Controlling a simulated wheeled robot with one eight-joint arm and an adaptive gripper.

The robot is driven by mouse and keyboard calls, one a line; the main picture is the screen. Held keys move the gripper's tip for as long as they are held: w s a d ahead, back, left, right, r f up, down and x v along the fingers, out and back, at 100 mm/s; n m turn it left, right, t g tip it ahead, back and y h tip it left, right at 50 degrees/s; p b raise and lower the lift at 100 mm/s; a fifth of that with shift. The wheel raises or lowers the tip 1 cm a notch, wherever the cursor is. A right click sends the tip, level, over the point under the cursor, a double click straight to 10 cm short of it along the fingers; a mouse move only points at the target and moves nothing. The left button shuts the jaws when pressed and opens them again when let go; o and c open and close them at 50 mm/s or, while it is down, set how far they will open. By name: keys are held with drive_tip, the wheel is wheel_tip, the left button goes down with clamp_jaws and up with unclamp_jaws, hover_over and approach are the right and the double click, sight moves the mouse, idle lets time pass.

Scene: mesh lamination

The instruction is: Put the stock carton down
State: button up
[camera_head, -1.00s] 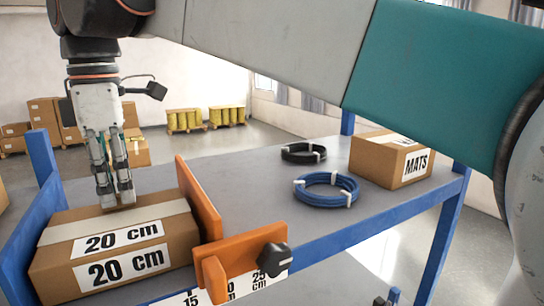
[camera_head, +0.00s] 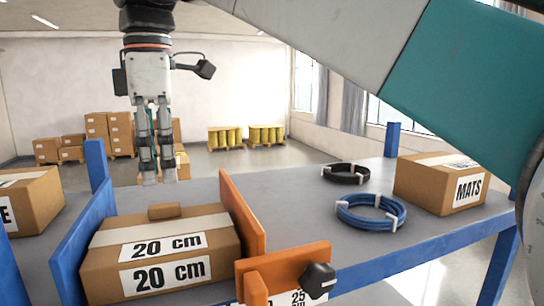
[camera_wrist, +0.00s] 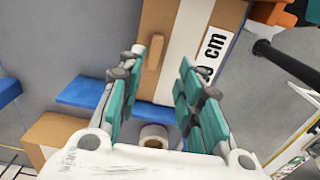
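The stock carton (camera_head: 160,262), brown and labelled 20 cm, rests on the grey shelf between a blue side plate and an orange divider. A small brown grip block (camera_head: 165,211) stands on its top. My gripper (camera_head: 158,180) is above and behind the block in the head view, clear of it and empty. In the wrist view my gripper (camera_wrist: 160,95) has its two fingers well apart, and the grip block (camera_wrist: 155,52) and carton (camera_wrist: 172,18) lie beyond the fingertips.
An orange divider (camera_head: 241,215) with a black knob (camera_head: 318,281) stands right of the carton. A blue coil (camera_head: 371,212), a black coil (camera_head: 345,173) and a MATS carton (camera_head: 440,182) are on the right of the shelf. Another carton (camera_head: 30,198) is at far left.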

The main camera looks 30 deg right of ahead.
wheel_tip(320, 180, up, 6)
drive_tip(key=shift+w+r+b, duration=0.15)
drive_tip(key=shift+r+b, duration=0.1)
drive_tip(key=shift+b, duration=0.05)
drive_tip(key=shift+w, duration=0.1)
idle(0.3)
